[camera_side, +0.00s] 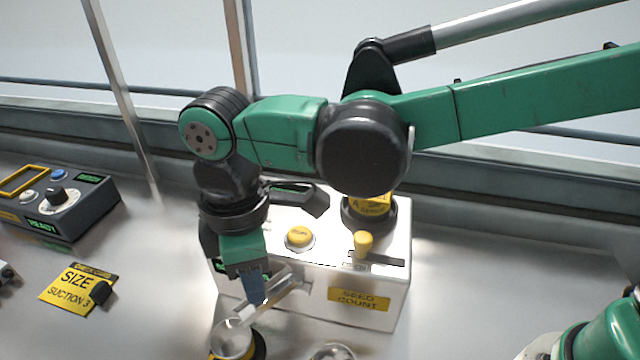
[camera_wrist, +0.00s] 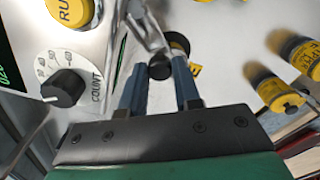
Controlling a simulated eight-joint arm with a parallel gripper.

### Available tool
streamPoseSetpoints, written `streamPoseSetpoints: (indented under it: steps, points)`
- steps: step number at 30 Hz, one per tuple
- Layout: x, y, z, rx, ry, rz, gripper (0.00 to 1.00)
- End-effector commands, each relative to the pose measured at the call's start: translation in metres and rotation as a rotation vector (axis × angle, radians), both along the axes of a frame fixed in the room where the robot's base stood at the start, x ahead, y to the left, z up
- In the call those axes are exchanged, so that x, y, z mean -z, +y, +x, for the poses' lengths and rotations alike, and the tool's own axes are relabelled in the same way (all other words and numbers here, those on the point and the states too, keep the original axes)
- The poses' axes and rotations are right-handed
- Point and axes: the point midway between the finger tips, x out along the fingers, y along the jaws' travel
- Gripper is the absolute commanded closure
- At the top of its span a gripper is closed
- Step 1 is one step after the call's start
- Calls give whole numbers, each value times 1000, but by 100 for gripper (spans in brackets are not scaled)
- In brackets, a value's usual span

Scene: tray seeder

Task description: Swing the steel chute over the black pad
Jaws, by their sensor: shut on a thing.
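The steel chute (camera_side: 275,300) sticks out from the front of the white seeder box (camera_side: 385,290) and slopes down to the left. It also shows in the wrist view (camera_wrist: 146,27). My gripper (camera_side: 254,298) is at the chute. A clear cup (camera_side: 233,338) stands under the chute's low end. A dark round base with a yellow mark (camera_side: 260,345) shows beside the cup; I cannot tell for sure that it is the black pad.
The box carries a yellow button (camera_side: 299,236) and a yellow-knobbed lever (camera_side: 363,243). A second clear round piece (camera_side: 332,352) is at the bottom edge. A control box (camera_side: 90,215) and yellow size plate (camera_side: 72,289) are left.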

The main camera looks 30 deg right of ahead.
Motion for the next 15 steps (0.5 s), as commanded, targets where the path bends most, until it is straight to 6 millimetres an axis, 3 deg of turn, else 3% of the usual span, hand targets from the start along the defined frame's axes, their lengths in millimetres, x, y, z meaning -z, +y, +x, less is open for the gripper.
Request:
streamPoseSetpoints:
  steps: [3,4,6,7,15]
  points:
    - [0,-1,1,2,-4,-2,100]
    - [0,-1,1,2,-4,-2,64]
    - [0,-1,1,2,-4,-2,44]
    - [0,-1,1,1,-3,-2,41]
    - [0,0,1,0,-2,0,41]
